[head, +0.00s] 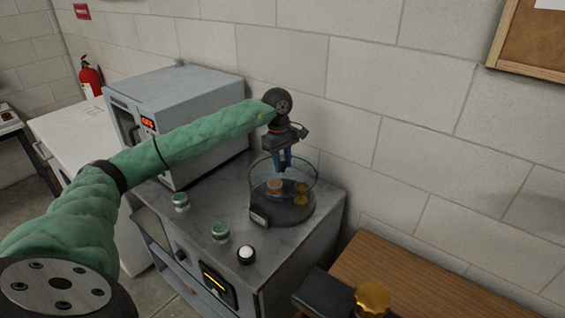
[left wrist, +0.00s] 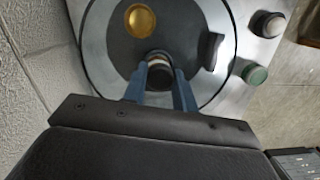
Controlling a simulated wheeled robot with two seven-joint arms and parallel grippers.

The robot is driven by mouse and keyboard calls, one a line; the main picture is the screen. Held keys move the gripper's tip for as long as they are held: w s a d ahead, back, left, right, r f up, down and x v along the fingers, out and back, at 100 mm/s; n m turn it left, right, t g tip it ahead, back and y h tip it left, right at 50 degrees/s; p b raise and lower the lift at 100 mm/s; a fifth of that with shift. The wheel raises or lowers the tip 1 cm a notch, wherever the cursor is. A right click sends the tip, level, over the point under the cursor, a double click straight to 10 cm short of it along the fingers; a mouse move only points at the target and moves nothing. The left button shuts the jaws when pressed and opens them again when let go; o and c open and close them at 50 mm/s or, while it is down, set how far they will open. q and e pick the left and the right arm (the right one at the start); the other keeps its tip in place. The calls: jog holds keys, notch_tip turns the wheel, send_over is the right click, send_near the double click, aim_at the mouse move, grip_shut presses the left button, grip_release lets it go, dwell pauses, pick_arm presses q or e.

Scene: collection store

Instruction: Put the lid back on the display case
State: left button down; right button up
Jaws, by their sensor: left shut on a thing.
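The display case has a dark round base (head: 285,212) with a small label block on its front, standing on the grey cabinet top. Gold and copper-coloured round pieces (head: 302,187) show inside through clear glass. A clear round glass rim (head: 317,180), which looks like the lid, is at the top of the case. My left gripper (head: 285,168) points down over its middle. In the left wrist view, the blue fingers (left wrist: 160,88) are shut on a small dark knob (left wrist: 159,68) near the ring's centre. I cannot tell whether the lid rests on the base. My right gripper is out of view.
A grey box-shaped device (head: 180,95) with a red display stands behind my left arm. Two green buttons (head: 220,232) and a white one (head: 246,252) sit near the cabinet's front edge. The wall is close behind. A wooden table (head: 420,275) is at right, with a gold object (head: 372,297) in front.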

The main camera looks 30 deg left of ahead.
pick_arm(q)
jog(key=shift+b, duration=0.4)
dwell(0.5)
jog(key=c, duration=0.6)
grip_release()
jog(key=shift+o, duration=0.2)
jog(key=shift+r, duration=0.1)
jog(key=shift+r+p, duration=0.65)
jog(key=shift+r, duration=2.75)
grip_shut()
